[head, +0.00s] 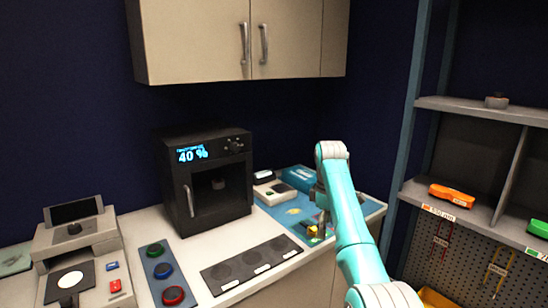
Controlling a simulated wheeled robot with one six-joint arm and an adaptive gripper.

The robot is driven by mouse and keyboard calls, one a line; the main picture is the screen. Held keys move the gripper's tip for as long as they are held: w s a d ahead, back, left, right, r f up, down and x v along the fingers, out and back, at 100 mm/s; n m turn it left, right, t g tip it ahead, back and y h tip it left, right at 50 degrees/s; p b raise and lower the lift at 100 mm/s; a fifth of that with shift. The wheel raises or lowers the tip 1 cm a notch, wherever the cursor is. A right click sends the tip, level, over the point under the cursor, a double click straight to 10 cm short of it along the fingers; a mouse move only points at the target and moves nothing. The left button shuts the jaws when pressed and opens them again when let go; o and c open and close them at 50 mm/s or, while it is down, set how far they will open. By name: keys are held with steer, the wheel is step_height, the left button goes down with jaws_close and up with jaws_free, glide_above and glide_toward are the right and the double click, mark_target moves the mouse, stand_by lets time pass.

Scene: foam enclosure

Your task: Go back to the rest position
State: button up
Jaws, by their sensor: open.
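My teal arm reaches in from the lower right of the head view. Its end, my gripper (321,212), points down over the blue mat (371,207) on the right part of the counter. It is open. A small yellow object (313,231) lies by the fingertips; I cannot tell whether they touch it. The arm hides part of the mat.
A black machine (176,180) reading 40 % stands on the counter. Left of it are red, blue and green buttons (163,270) and a grey device (85,236). Cabinets (195,40) hang above. Shelves (460,206) with an orange item (452,195) stand right.

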steer(key=s+d+f+m+t, duration=0.1)
steer(key=s+f+m+t, duration=0.15)
steer(key=f, duration=1.25)
steer(key=s+f+m+t, duration=0.1)
steer(key=s+f, duration=0.3)
steer(key=f, duration=1.1)
steer(key=s+d+f+m+t, duration=0.1)
steer(key=s+f+m+t, duration=0.1)
steer(key=s+f, duration=0.7)
steer(key=s+f+m+t, duration=0.1)
steer(key=s+f+t, duration=0.1)
steer(key=s+f, duration=0.75)
steer(key=s+d+r+m+t, duration=0.15)
steer(key=s+r, duration=0.25)
steer(key=s, duration=0.9)
steer(key=s+r+m+t, duration=0.2)
steer(key=s+r, duration=0.3)
steer(key=s, duration=0.8)
steer(key=s+r+m+t, duration=0.1)
steer(key=s+r+m, duration=0.1)
steer(key=s+r, duration=0.6)
steer(key=s+r+m+t, duration=0.1)
steer(key=s+r+t, duration=0.1)
steer(key=s+r, duration=0.6)
step_height(320, 180, up, 7)
steer(key=shift+s+f+m+t, duration=0.15)
steer(key=shift+s+m+t, duration=0.15)
steer(key=shift+s+m, duration=0.1)
